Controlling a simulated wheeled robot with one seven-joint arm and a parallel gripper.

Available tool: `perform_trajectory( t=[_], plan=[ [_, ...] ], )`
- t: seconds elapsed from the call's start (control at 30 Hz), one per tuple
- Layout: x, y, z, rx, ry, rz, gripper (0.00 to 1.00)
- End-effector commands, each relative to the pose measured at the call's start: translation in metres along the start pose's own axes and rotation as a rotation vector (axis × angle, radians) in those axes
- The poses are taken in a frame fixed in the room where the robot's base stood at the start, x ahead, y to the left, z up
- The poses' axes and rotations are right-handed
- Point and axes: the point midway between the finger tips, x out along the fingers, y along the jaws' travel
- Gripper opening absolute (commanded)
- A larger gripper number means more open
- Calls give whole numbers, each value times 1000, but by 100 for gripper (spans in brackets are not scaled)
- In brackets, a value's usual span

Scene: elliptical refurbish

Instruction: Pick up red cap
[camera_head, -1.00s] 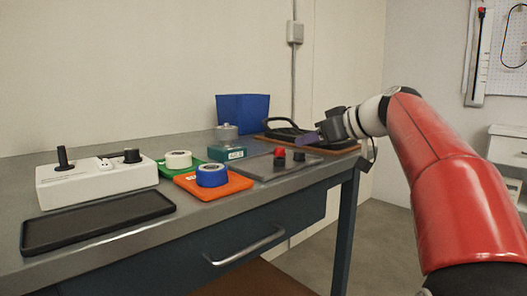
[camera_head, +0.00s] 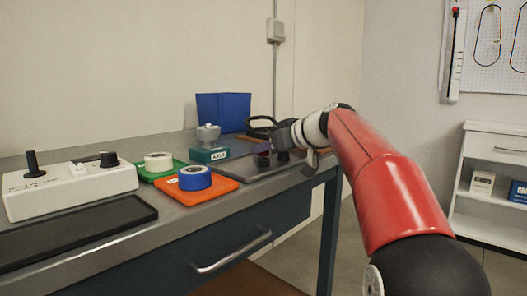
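The red cap (camera_head: 263,160) stands on a dark grey tray (camera_head: 235,167) on the workbench. It looks small and dark, shaded by my gripper. A black cap (camera_head: 283,157) stands just right of it. My gripper (camera_head: 262,149) is over the red cap, very close above it or at its top. The fingers are small and partly merged with the wrist and the dark things behind. I cannot tell whether they are open or whether they touch the cap.
Left of the tray are a blue tape roll (camera_head: 195,178) on an orange plate, a white tape roll (camera_head: 158,161) on a green plate, and a white control box (camera_head: 70,187). A teal-based metal part (camera_head: 208,144) and a blue bin (camera_head: 223,111) stand behind.

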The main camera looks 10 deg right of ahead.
Motion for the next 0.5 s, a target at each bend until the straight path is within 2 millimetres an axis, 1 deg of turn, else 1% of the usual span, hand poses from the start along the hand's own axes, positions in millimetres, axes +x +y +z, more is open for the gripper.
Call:
perform_trajectory(
  t=[0.07, 0.3, 0.5],
  plan=[
    [0, 0, 0, 0, 0, 0, 36],
    [0, 0, 0, 0, 0, 0, 5],
    [0, 0, 0, 0, -1, 0, 3]
  ],
)
